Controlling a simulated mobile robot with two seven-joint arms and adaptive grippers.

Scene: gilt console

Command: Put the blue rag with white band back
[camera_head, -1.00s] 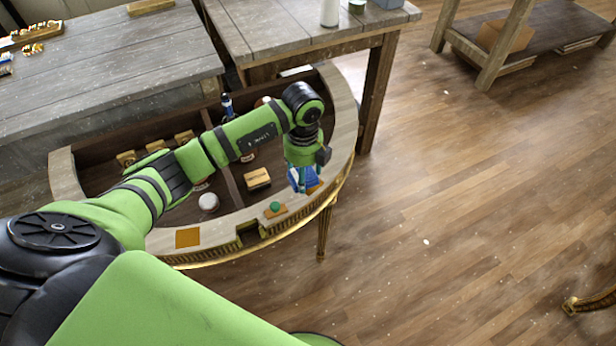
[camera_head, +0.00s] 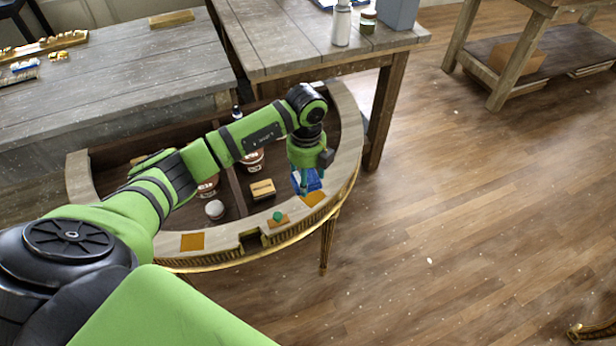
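The blue rag (camera_head: 313,182) shows at the right part of the gilt console, by the inner edge of its curved rim (camera_head: 345,165). White on it is barely visible. My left gripper (camera_head: 302,187) points down at the rag, with its fingers overlapping it in the view. The fingers are small and partly merge with the blue cloth, so I cannot tell whether they are closed on it. An orange square (camera_head: 315,198) lies on the rim just beside the rag. My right gripper is out of view.
Inside the console stand a small yellow-topped box (camera_head: 262,189), a white round item (camera_head: 214,209) and tubs (camera_head: 252,160). On the rim are a green ball (camera_head: 277,215) and another orange square (camera_head: 192,242). A wooden table (camera_head: 300,45) with a white bottle (camera_head: 341,24) stands behind.

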